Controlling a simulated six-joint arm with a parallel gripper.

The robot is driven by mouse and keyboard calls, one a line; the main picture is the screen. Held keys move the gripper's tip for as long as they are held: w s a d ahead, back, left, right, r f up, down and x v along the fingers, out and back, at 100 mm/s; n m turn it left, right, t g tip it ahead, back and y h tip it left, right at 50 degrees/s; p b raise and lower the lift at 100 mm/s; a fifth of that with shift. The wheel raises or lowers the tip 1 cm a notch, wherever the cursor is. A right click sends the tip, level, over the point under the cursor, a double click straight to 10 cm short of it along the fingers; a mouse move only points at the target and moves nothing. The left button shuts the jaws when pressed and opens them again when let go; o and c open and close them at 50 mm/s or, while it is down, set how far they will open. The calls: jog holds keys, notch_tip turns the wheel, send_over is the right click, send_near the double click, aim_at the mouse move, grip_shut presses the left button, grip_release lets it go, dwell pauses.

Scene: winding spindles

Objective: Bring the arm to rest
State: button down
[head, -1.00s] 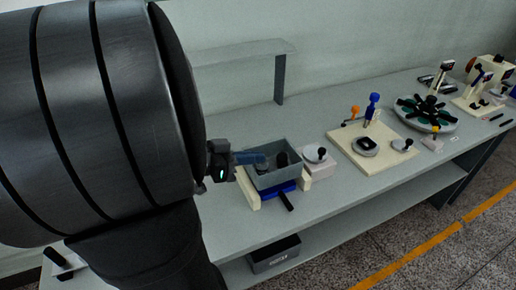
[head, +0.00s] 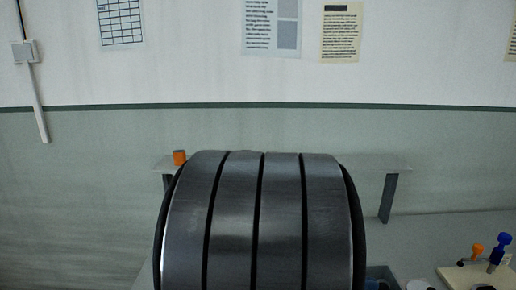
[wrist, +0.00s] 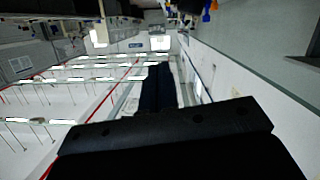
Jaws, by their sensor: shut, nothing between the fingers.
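My gripper (wrist: 158,88) shows in the wrist view as dark fingers close together, shut with nothing held between them. It points out over the open room, away from the bench. In the head view my gripper is hidden or out of the picture. A large dark banded arm link of mine fills the lower middle there and hides much of the bench.
The bench (head: 440,228) shows right of my arm, with a blue-topped spindle (head: 497,250) and an orange-topped one (head: 477,251). A shelf (head: 385,165) with an orange cup (head: 179,157) stands behind. In the wrist view, bench items hang at the top right.

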jog(key=d+f, duration=0.1)
jog(key=d, duration=0.1)
jog(key=d+f, duration=0.1)
jog(key=d, duration=0.1)
jog(key=w+d+f, duration=0.1)
jog(key=d, duration=0.1)
jog(key=shift+w+f, duration=0.15)
jog(key=shift+f, duration=0.4)
jog(key=shift+w+f, duration=0.15)
jog(key=shift+f, duration=0.4)
jog(key=shift+r, duration=0.1)
